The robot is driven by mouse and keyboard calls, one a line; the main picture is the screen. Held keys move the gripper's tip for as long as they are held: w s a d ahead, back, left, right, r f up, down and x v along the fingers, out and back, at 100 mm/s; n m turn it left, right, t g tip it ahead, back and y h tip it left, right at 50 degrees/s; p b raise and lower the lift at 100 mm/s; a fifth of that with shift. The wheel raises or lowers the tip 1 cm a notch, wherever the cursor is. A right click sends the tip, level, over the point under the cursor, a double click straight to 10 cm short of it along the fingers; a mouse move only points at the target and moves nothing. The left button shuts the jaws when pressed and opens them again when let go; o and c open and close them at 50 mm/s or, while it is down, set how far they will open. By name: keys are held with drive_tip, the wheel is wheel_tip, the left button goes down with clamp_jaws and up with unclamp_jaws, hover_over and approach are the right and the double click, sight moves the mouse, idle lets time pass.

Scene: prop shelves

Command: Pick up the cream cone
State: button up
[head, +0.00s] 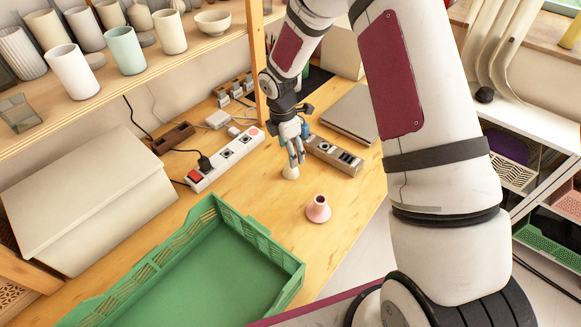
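The cream cone (290,173) stands on the wooden tabletop near the middle of the head view, just left of the power strip with dark sockets. My gripper (296,158) points down right at the cone's upper part, and its fingers hide the top of it. The fingers look close together, but I cannot tell whether they touch the cone or are shut on it. The cone's base appears to rest on the table.
A pink vase-like piece (318,209) stands nearer on the table. A green crate (276,245) lies at front left. A white power strip (227,158) and a grey one (333,155) flank the gripper.

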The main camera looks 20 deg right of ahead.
drive_tip(key=shift+w+d+f+b, duration=0.15)
drive_tip(key=shift+f+b, duration=0.15)
drive_tip(key=shift+f, duration=1)
drive_tip(key=shift+s+d+f+b, duration=0.15)
drive_tip(key=shift+f+b, duration=0.2)
drive_tip(key=shift+f, duration=0.9)
drive_tip(key=shift+w+d+f+b, duration=0.15)
drive_tip(key=shift+f+b, duration=0.15)
drive_tip(key=shift+f, duration=1)
drive_tip(key=c, duration=1.2)
